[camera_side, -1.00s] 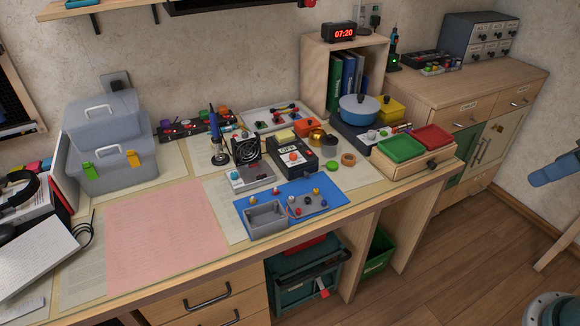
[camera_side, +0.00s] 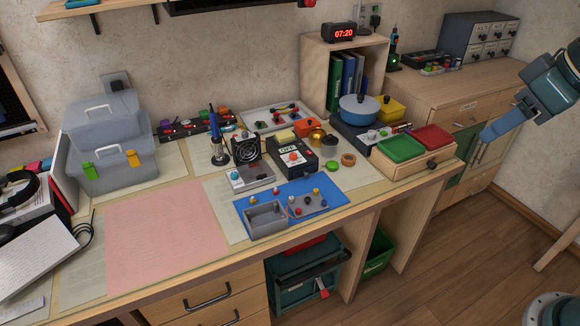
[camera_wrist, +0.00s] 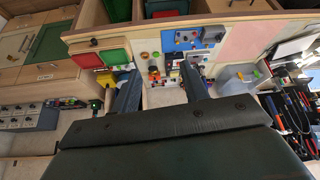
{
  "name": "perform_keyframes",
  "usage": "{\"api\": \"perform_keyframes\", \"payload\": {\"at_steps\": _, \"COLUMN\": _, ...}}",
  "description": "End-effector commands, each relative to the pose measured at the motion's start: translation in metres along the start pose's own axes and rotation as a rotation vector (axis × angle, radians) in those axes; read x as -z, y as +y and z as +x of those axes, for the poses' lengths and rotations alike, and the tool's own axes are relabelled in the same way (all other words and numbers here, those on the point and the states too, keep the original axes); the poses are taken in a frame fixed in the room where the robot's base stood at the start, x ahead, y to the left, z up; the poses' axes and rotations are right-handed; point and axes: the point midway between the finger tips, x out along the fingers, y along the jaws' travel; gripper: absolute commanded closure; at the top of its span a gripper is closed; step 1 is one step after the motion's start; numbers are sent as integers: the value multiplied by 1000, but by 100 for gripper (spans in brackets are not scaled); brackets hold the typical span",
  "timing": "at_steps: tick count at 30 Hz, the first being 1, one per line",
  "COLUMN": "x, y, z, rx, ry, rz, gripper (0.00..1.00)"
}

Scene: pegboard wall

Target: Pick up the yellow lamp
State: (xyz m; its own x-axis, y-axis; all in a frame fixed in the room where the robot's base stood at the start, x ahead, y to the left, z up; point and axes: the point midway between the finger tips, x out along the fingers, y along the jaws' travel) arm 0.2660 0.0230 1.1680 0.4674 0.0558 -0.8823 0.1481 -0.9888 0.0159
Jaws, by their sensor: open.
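In the wrist view the blue mat (camera_wrist: 212,47) is far off near the top, and the yellow lamp is too small to tell there. My gripper (camera_side: 486,139) is in the air at the right, beyond the bench's right end and well away from the lamp. In the wrist view my gripper's two fingers (camera_wrist: 159,78) are spread apart with nothing held between them.
Behind are a black fan (camera_side: 245,148) and a black meter (camera_side: 291,157). The pink sheet (camera_side: 166,235) is clear.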

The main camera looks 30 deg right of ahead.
Motion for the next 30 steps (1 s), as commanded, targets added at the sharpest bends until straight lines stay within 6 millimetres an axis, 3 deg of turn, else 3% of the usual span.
{"api": "perform_keyframes", "payload": {"at_steps": 3, "x": 28, "y": -6, "z": 14, "rx": 21, "ry": -5, "rz": -45, "gripper": 55}}
{"api": "perform_keyframes", "payload": {"at_steps": 15, "x": 112, "y": -31, "z": 75, "rx": 87, "ry": 0, "rz": -182, "gripper": 55}}
{"api": "perform_keyframes", "payload": {"at_steps": 30, "x": 185, "y": -80, "z": 186, "rx": 178, "ry": 9, "rz": -341, "gripper": 55}}
